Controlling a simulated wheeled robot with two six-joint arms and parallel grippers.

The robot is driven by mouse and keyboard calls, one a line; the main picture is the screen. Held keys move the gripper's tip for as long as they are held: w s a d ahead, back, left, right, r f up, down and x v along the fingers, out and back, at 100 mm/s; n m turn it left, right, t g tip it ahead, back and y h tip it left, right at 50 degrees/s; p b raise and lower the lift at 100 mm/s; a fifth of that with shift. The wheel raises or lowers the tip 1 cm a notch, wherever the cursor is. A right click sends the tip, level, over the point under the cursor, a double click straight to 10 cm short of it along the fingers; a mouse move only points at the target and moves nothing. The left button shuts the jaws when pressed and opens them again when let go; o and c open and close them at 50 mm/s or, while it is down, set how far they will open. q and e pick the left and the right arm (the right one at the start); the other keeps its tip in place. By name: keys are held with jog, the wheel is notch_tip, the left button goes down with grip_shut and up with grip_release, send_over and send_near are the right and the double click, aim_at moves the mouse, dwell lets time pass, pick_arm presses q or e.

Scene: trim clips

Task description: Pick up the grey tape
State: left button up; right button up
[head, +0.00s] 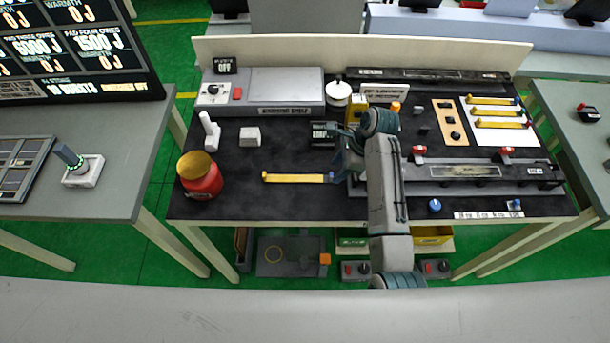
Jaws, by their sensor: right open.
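I cannot tell for certain which thing is the grey tape. A small light grey block (250,136) lies on the black mat at the left, and a round white item with a dark top (338,93) stands farther back. My right gripper (340,172) is open, low over the middle of the mat, beside the right end of a yellow strip (293,178). My right arm hides part of the mat behind it. Whether anything is between the fingers is too small to tell. My left gripper is out of view.
A red jar with a yellow lid (200,175) and a white upright item (209,131) stand at the left. A warming plate (285,86) is at the back. Yellow strips (495,112) lie on a white sheet at right. A long grey fixture (470,173) lies right of my arm.

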aim_at(332, 174)
jog(key=shift+p+x, duration=0.4)
jog(key=shift+x, duration=0.7)
jog(key=shift+w+a+f, duration=0.1)
jog(key=shift+f, duration=0.4)
grip_shut()
jog(key=shift+r, duration=0.1)
